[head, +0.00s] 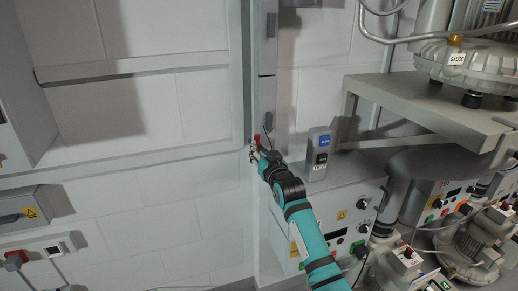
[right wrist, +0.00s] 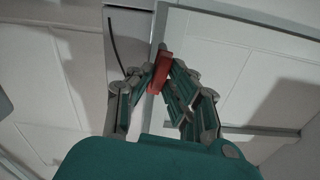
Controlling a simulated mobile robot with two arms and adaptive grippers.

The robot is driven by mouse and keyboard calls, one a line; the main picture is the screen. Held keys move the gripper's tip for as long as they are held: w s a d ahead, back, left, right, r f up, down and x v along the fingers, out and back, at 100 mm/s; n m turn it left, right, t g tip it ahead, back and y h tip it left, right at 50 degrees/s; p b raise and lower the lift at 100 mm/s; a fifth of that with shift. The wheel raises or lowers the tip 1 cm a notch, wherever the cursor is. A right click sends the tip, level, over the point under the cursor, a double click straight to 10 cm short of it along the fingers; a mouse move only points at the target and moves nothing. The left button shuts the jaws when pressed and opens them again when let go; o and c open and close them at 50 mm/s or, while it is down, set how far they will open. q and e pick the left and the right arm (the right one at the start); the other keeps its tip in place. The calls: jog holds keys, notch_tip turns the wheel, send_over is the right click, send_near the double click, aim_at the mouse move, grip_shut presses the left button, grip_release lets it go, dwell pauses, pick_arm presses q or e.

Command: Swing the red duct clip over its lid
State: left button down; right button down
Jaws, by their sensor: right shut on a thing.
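The red duct clip (right wrist: 161,73) shows in the right wrist view between the fingertips of my right gripper (right wrist: 160,80), which is shut on it. In the head view a small red part of the clip (head: 257,139) shows at the tip of my right gripper (head: 257,152), beside the tall grey duct (head: 264,95) on the wall. The fingers cover part of the clip, and I cannot tell how far it lies over the lid. My left gripper is not in view.
A grey control box (head: 350,205) stands right of the duct, with a small device (head: 319,154) on top. A grey shelf (head: 425,107) bears a blower (head: 470,65) at the upper right. Pale wall frames lie to the left.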

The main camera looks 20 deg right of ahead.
jog(key=shift+d+f+m+p, duration=0.2)
jog(key=shift+m+p, duration=0.75)
jog(key=shift+m, duration=1.8)
jog(key=shift+d+f+m+p, duration=0.25)
jog(key=shift+m+p, duration=0.7)
jog(key=shift+m, duration=1.75)
jog(key=shift+d+f+m+p, duration=0.2)
jog(key=shift+m+p, duration=0.75)
jog(key=shift+m, duration=1.8)
